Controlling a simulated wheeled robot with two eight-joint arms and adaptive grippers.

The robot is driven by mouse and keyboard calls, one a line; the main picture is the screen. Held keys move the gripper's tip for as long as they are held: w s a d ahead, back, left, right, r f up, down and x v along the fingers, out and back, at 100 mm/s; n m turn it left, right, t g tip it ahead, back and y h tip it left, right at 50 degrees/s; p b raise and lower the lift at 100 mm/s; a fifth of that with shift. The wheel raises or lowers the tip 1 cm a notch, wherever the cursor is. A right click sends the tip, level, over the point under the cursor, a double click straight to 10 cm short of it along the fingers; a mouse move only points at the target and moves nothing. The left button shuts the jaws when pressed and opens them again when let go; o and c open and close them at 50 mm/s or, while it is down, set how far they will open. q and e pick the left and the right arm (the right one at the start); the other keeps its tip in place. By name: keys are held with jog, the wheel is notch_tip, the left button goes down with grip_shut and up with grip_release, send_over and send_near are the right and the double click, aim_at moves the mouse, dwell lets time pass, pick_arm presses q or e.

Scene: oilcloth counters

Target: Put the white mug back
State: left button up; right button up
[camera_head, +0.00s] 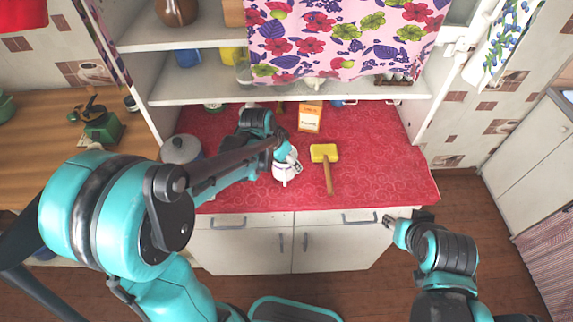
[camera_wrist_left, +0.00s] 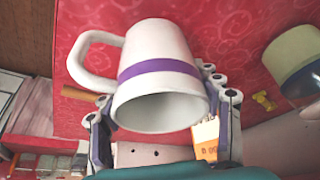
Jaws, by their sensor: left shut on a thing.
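The white mug (camera_head: 285,175) is over the red oilcloth counter, near its middle. In the left wrist view the white mug (camera_wrist_left: 155,50) has a purple band, its handle at the left and its opening towards the camera. My left gripper (camera_head: 291,161) is shut on it; its fingers (camera_wrist_left: 165,122) lie on either side of the mug in the wrist view. I cannot tell whether the mug touches the cloth. My right gripper (camera_head: 394,222) is at the counter's front right, away from the mug; its jaw opening is too small to tell.
On the red counter (camera_head: 376,160) are a yellow-headed, wooden-handled tool (camera_head: 325,153) right of the mug, an orange-and-white box (camera_head: 310,117) behind, and a grey lidded pot (camera_head: 181,150) at left. A shelf (camera_head: 290,93) and flowered curtain (camera_head: 340,45) overhang the back. The counter's right side is clear.

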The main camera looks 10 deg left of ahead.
pick_arm(q)
jog(key=shift+f, duration=0.85)
jog(key=o, duration=1.1)
jog(key=shift+f, duration=0.15)
jog(key=shift+o, duration=1.4)
